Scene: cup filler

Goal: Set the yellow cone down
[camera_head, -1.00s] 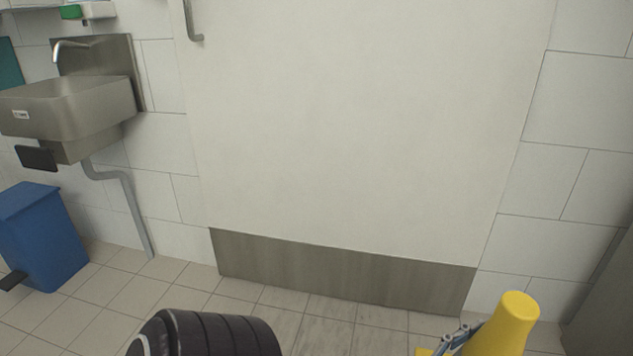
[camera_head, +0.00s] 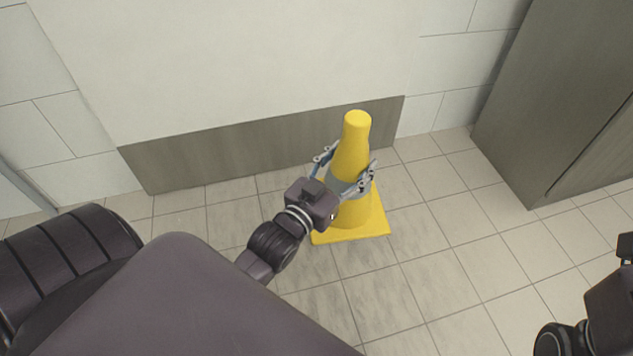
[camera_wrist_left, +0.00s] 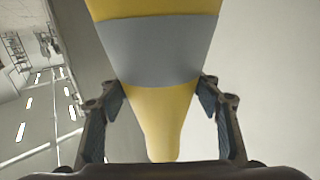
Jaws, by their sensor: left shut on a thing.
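The yellow cone (camera_head: 354,150) with a grey band and a square yellow base stands upright in the head view, in front of the door's grey kick plate. My left gripper (camera_head: 343,172) is shut on the cone around its body, one finger on each side. In the left wrist view the cone (camera_wrist_left: 160,110) fills the space between the two fingers of the left gripper (camera_wrist_left: 163,115). I cannot tell whether the base touches the floor. At the right edge, part of my right arm shows, but its fingertips are not clearly visible.
The white door (camera_head: 230,60) with its grey kick plate (camera_head: 220,155) is behind the cone. A tall grey cabinet (camera_head: 560,90) stands at the right. The tiled floor (camera_head: 450,240) right of the cone is clear.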

